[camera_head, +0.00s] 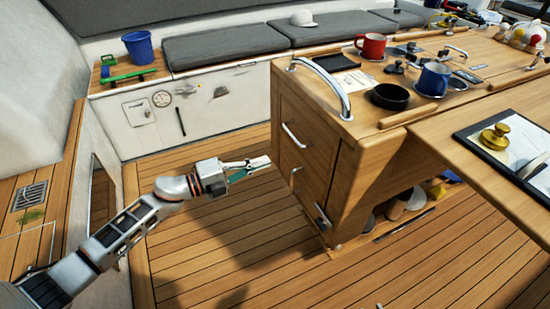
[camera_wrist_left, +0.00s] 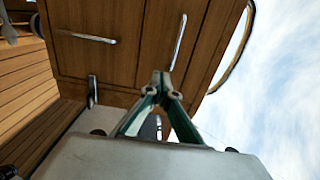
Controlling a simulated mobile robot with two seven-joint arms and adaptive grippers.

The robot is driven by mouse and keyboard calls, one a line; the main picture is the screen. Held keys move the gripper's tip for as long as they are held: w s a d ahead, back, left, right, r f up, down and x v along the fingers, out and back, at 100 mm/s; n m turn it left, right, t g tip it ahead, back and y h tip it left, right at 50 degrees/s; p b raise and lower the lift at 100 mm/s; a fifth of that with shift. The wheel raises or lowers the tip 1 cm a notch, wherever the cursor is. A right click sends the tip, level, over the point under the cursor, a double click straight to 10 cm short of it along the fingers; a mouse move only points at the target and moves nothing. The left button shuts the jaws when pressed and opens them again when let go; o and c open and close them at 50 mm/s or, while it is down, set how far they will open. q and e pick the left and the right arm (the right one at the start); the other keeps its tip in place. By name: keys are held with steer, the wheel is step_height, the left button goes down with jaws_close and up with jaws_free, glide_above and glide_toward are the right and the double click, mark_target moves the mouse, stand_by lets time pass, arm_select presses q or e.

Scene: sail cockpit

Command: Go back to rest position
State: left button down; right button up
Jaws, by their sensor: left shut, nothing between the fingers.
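My left gripper (camera_head: 267,161) reaches in from the left in the head view, in front of the left side of the wooden cabinet (camera_head: 315,150). Its fingers are shut and empty. In the left wrist view its green-edged fingers (camera_wrist_left: 161,82) meet at the tips in front of the cabinet's wooden front (camera_wrist_left: 120,65). A metal handle (camera_head: 293,135) on the cabinet is above and to the right of the fingertips. Whether the fingertips touch the cabinet I cannot tell. My right gripper is out of view.
The cabinet top holds a red mug (camera_head: 370,45), a blue mug (camera_head: 434,79), a black bowl (camera_head: 389,97) and a curved metal rail (camera_head: 330,80). A blue bucket (camera_head: 139,47) stands on the far bench. The wooden deck (camera_head: 225,245) below my left arm is open.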

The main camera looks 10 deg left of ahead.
arm_select(q)
steer(key=shift+s+a, duration=0.3)
steer(key=shift+a, duration=0.1)
